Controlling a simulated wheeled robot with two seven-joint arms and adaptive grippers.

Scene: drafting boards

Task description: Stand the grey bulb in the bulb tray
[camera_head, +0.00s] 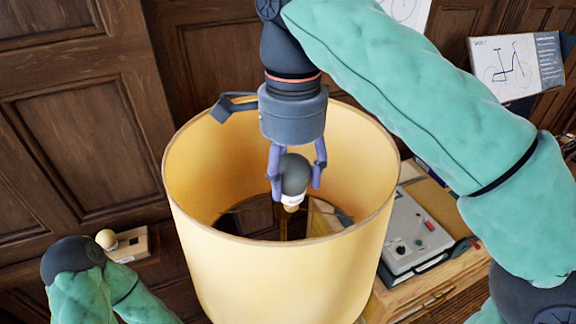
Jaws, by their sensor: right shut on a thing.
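The grey bulb (294,175) has a dark rounded glass, a white label band and a brass-coloured end pointing down. My right gripper (293,184) is shut on it, with one purple finger on each side. The gripper and bulb are in the opening of a large yellow lampshade (290,275), apart from its walls as far as I can see. A small pale wooden tray (131,246), which looks like the bulb tray, is left of the shade with a cream bulb (106,239) at its left end. My left arm shows at bottom left; its gripper is out of view.
The lampshade's tall wall surrounds the bulb. A grey control box (410,236) with a red switch sits on a wooden surface right of the shade. A bicycle drawing board (517,64) stands at upper right. Dark wood panelling fills the left side.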

